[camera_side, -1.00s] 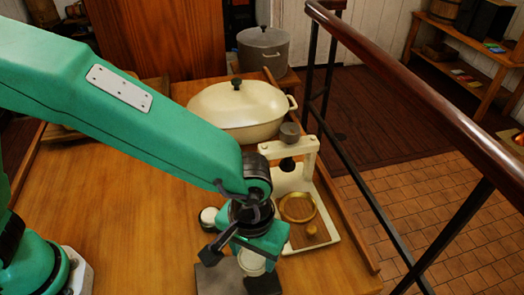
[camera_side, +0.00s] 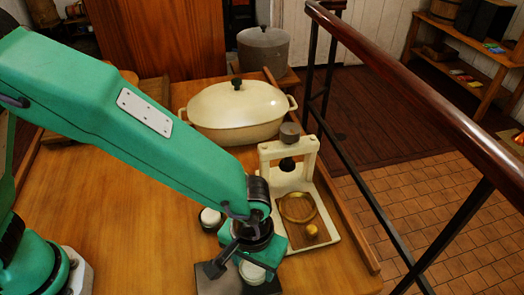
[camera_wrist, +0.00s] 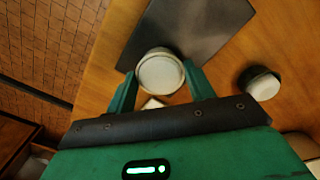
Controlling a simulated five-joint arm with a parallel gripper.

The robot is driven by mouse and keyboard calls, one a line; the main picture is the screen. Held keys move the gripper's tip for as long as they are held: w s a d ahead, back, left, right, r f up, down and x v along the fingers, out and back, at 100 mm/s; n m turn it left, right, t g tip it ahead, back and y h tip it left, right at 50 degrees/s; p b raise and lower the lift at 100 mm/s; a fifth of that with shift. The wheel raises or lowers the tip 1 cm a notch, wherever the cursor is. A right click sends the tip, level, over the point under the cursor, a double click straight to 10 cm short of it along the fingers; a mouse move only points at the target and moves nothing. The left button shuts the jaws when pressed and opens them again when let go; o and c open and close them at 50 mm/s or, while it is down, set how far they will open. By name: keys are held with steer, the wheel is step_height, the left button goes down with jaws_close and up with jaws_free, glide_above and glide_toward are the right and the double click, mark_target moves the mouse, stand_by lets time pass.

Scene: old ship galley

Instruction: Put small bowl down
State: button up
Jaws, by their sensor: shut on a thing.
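The small bowl is a pale round thing (camera_wrist: 160,74) between the two green fingers of my gripper (camera_wrist: 162,82) in the wrist view. My gripper is shut on it. In the side view the bowl (camera_side: 252,273) shows partly under my gripper (camera_side: 258,258), at the dark slab. In the wrist view the bowl overlaps the edge of the dark slab (camera_wrist: 195,28). I cannot tell whether the bowl touches the slab or hangs just above it.
A second pale round thing with a dark side (camera_side: 210,219) stands close behind my gripper. A cream press (camera_side: 289,180) with a brass ring (camera_side: 298,207) stands to the right. A large cream lidded pot (camera_side: 238,112) is behind. The table's left middle is clear.

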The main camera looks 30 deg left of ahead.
mark_target(253, 266)
steer(key=shift+f, duration=0.1)
steer(key=o, duration=1)
step_height(253, 266, up, 12)
steer(key=shift+r, duration=0.15)
stand_by(0.6)
